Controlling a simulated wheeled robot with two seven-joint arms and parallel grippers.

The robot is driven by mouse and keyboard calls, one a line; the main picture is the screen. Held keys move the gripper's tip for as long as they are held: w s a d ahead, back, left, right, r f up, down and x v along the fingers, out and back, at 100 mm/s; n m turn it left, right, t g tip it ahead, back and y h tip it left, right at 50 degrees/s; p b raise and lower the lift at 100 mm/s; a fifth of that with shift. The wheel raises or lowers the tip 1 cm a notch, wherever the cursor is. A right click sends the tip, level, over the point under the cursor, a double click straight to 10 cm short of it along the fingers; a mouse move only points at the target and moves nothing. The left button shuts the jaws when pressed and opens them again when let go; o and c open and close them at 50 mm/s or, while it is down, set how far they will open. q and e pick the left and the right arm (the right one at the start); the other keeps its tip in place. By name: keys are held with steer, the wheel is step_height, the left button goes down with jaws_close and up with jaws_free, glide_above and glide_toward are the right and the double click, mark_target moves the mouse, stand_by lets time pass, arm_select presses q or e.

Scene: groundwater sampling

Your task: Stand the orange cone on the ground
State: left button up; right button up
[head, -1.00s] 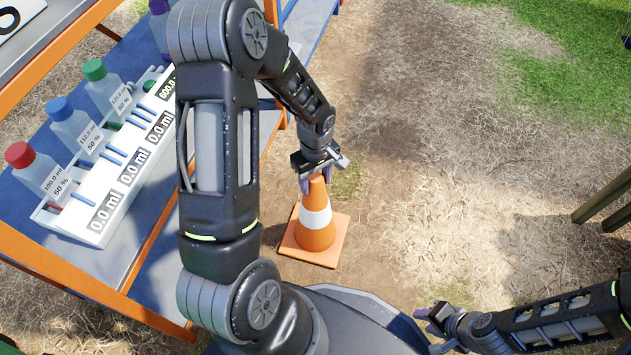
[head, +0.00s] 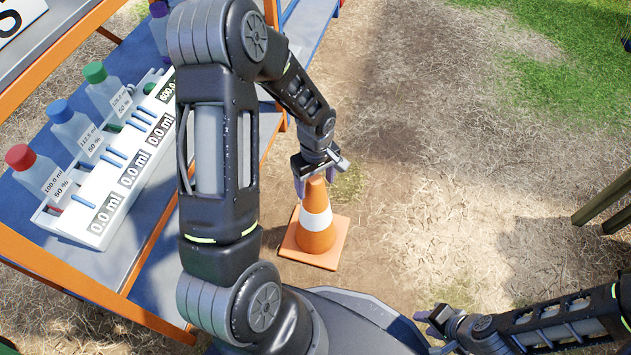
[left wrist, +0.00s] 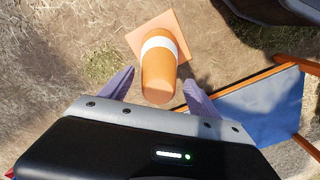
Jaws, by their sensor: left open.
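The orange cone (head: 317,232) with a white band stands upright on its square base on the ground, beside the blue-topped table. My left gripper (head: 313,178) is at the cone's tip, its fingers open. In the left wrist view the cone (left wrist: 159,80) shows between and beyond the two spread fingers of the left gripper (left wrist: 158,88), with no clear contact. My right gripper (head: 432,322) is low at the bottom right, away from the cone; its fingers look apart.
The table (head: 150,262) with an orange frame stands at the left. It holds a white rack (head: 97,228) with several bottles and volume displays. Dry open ground (head: 430,190) lies right of the cone. Dark posts (head: 603,205) stand at the right edge.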

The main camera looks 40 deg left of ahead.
arm_select(q)
step_height(320, 180, up, 12)
steer(key=p, duration=0.4)
arm_select(e)
steer(key=r, duration=0.2)
steer(key=s+r, duration=0.1)
steer(key=r, duration=0.1)
steer(key=shift+a+r, duration=0.15)
steer(key=shift+r, duration=0.05)
arm_select(q)
steer(key=shift+d+f, duration=0.1)
steer(key=s+d+f+m+h, duration=0.1)
steer(key=s+d+f+m, duration=0.3)
steer(key=d, duration=0.3)
steer(key=s+d+f+m+h, duration=0.1)
steer(key=s+d+f+m, duration=0.2)
steer(key=d+f, duration=0.4)
steer(key=s+d+f+m+t+h, duration=0.1)
steer(key=s+d+f+m, duration=0.3)
steer(key=d, duration=0.5)
step_height(320, 180, down, 2)
steer(key=shift+s+f+m+h, duration=0.1)
steer(key=shift+s+m+h, duration=0.25)
steer(key=shift+s, duration=0.65)
steer(key=shift+d, duration=0.1)
